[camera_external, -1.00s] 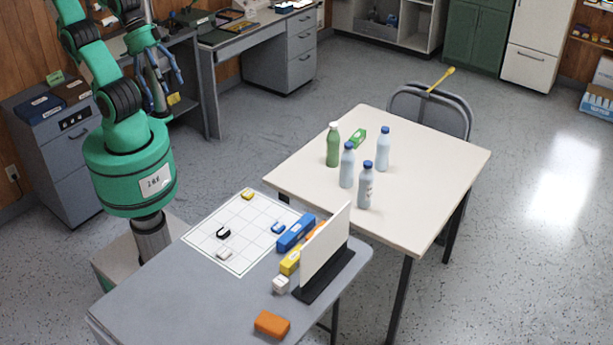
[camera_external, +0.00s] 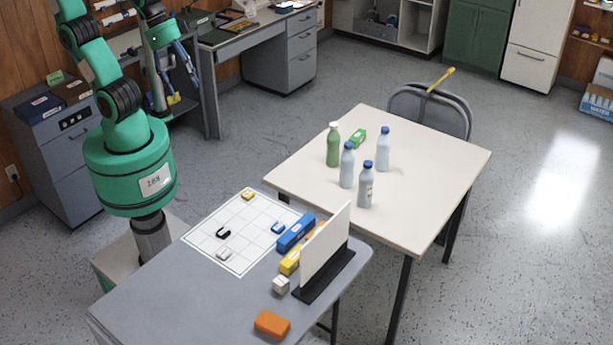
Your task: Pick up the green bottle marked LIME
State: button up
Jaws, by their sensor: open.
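A green bottle (camera_external: 333,146) with a white cap stands upright on the cream table, near its left side. Any marking on it is too small to read. Three pale blue bottles with blue caps stand to its right: one close by (camera_external: 347,165), one in front (camera_external: 365,185) and one farther back (camera_external: 383,148). A green box (camera_external: 358,138) lies just behind the green bottle. My gripper (camera_external: 178,90) is at the upper left, open and empty, well away from the bottles.
The cream table (camera_external: 430,165) has free room on its right. A grey table (camera_external: 195,300) in front holds a white grid sheet, small blocks and an upright white panel (camera_external: 325,245). A chair (camera_external: 432,108) with a yellow item on it stands behind the cream table.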

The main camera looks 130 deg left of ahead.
jog(key=w+a+f+n+g, duration=0.2)
jog(key=w+a+n, duration=0.7)
jog(key=w+a, duration=0.35)
jog(key=n+g+p, duration=0.1)
jog(key=n+g, duration=0.2)
jog(key=n, duration=1.8)
send_over(334, 124)
jog(key=shift+h, duration=0.3)
jog(key=f, duration=3)
jog(key=shift+w+d, duration=0.15)
jog(key=shift+d, duration=0.1)
jog(key=shift+a+f, duration=0.3)
jog(key=shift+f, duration=0.05)
jog(key=shift+f, duration=4.25)
